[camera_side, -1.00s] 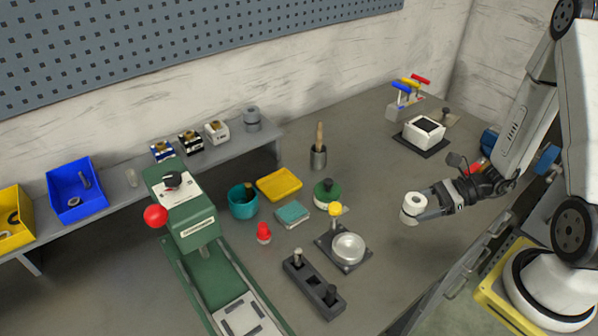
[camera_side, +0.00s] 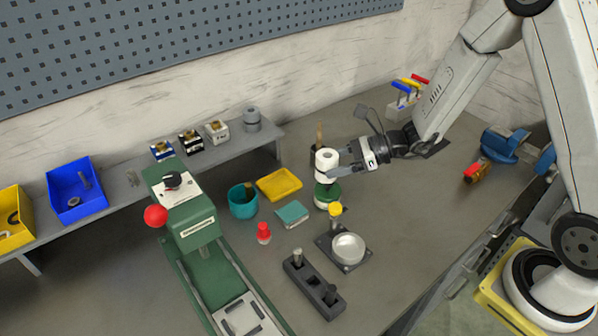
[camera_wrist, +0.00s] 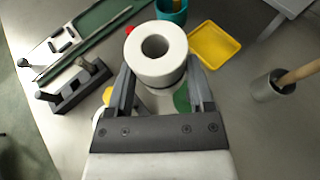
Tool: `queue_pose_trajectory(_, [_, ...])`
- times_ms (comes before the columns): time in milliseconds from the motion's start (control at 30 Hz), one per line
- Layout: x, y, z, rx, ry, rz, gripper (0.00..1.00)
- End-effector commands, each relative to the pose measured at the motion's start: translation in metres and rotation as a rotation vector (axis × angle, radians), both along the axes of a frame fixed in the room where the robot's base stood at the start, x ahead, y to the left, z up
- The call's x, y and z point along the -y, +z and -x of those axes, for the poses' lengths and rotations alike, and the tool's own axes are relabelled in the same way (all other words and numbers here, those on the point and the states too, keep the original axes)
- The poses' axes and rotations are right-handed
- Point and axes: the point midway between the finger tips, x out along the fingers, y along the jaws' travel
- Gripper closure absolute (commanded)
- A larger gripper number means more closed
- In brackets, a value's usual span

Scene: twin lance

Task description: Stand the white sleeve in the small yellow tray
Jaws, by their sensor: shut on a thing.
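The white sleeve (camera_side: 326,160) is a short white cylinder with a round hole in its top. The small yellow tray (camera_side: 279,184) lies flat on the bench to the left of the sleeve and looks empty. The wrist view shows the tray (camera_wrist: 215,45) beyond the sleeve to the right.
A teal cup (camera_side: 243,201) stands just left of the tray, and a teal pad (camera_side: 292,214) lies in front of it. A holder with a wooden handle (camera_wrist: 265,88) stands right of the tray. A red-topped piece (camera_side: 264,233) and a metal dish (camera_side: 348,247) stand nearer the front.

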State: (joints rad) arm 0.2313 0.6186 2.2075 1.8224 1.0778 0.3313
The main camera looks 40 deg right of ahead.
Motion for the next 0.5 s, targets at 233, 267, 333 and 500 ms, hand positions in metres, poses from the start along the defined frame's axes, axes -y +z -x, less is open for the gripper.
queue_pose_trajectory(233, [-0.0129,0.0081,-0.0073,0.001,-0.002,0.0,0.97])
queue_pose_trajectory(267, [-0.0131,0.0082,-0.0075,0.0,-0.002,0.0,0.97])
queue_pose_trajectory(333, [-0.0131,0.0083,-0.0076,0.0,-0.003,0.0,0.97])
queue_pose_trajectory(500, [-0.0136,0.0058,-0.0124,0.001,-0.002,0.0,0.97])
